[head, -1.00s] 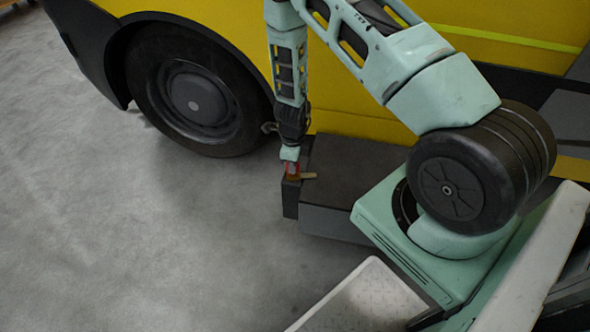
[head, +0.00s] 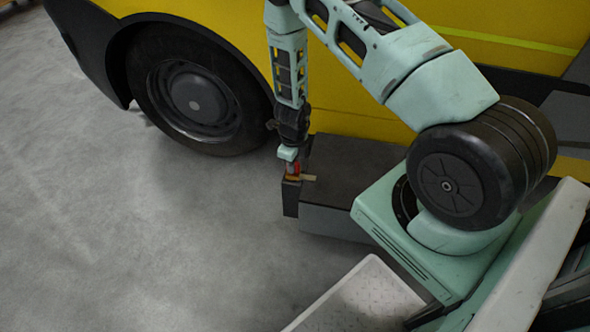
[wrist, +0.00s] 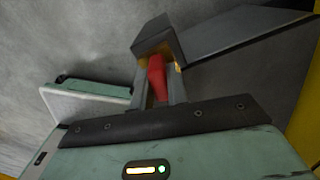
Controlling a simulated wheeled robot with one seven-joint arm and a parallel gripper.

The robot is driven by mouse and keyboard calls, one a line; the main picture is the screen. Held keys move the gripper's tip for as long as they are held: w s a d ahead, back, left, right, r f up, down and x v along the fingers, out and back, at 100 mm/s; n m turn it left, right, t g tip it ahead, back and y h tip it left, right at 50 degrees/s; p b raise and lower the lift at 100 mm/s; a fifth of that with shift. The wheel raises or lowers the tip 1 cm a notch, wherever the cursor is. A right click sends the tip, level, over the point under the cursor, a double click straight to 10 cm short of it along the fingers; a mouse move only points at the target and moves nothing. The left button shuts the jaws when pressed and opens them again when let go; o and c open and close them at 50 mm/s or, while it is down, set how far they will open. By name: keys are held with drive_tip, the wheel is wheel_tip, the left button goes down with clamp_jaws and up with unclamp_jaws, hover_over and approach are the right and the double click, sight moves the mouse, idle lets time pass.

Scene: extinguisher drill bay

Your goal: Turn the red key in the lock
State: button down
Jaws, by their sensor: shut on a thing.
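The red key (wrist: 157,76) stands between the two fingers of my gripper (wrist: 158,92) in the wrist view, and the gripper is shut on it. In the head view a bit of the red key (head: 293,168) shows just below my gripper (head: 290,163), which points down at the near left corner of the dark step. A brass-coloured piece (head: 306,178), apparently part of the lock, sticks out to the right below the key. The fingers hide much of the key, and I cannot see how deep it sits in the lock.
The dark step (head: 350,165) runs along the side of a yellow vehicle (head: 360,122). A black wheel (head: 198,92) is to the left of my arm. A pale textured plate (head: 365,300) lies at the bottom. The grey floor (head: 120,220) at left is clear.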

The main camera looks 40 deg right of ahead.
drive_tip(key=c, duration=1.3)
unclamp_jaws()
drive_tip(key=shift+r, duration=0.1)
wheel_tip(320, 180, up, 17)
drive_tip(key=p, duration=0.6)
drive_tip(key=shift+r, duration=0.1)
